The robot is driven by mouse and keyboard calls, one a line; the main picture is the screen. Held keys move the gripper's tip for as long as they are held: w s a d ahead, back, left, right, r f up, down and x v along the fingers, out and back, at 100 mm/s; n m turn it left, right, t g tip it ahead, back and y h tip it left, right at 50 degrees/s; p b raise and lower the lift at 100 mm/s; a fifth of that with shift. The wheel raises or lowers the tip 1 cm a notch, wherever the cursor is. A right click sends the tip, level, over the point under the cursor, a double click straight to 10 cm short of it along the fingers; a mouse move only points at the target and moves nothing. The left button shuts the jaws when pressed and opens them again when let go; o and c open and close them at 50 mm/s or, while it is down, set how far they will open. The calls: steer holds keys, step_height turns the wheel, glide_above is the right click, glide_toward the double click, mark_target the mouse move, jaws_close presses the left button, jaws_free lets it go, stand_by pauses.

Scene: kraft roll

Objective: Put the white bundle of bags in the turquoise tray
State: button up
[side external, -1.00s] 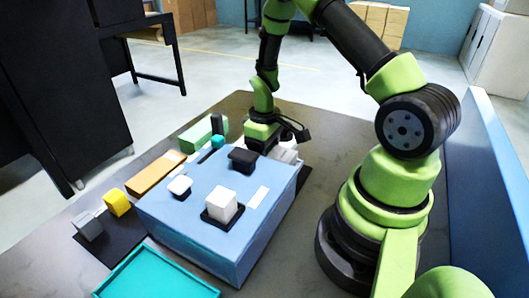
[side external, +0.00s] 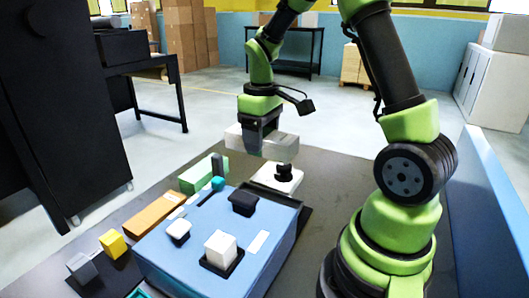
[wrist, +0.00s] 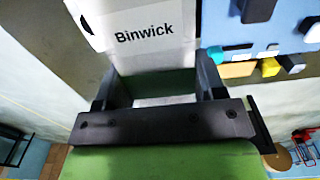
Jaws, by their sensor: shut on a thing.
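My gripper (side external: 262,148) is shut on a white bundle (side external: 283,146) and holds it in the air beyond the blue box. In the wrist view the jaws (wrist: 158,88) stand on both sides of a white bundle (wrist: 150,52) printed "Binwick". The turquoise tray (side external: 142,293) shows only as a sliver at the bottom edge of the side view; the rest of it is out of frame.
A blue box (side external: 190,255) with black and white blocks on top stands between the bundle and the tray. A white item with a black top (side external: 277,180) sits below my gripper. Orange (side external: 157,213), green, yellow (side external: 112,243) and grey blocks line the left.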

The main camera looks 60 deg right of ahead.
steer(key=w+a, duration=0.3)
steer(key=a, duration=0.5)
steer(key=w+a, duration=0.2)
steer(key=a, duration=0.7)
steer(key=s+a, duration=0.3)
steer(key=a, duration=0.6)
steer(key=s+a, duration=0.2)
steer(key=a, duration=0.8)
steer(key=shift+s+f, duration=0.2)
steer(key=shift+f, duration=7.3)
steer(key=shift+f, duration=0.75)
steer(key=o, duration=1.1)
steer(key=shift+c, duration=0.2)
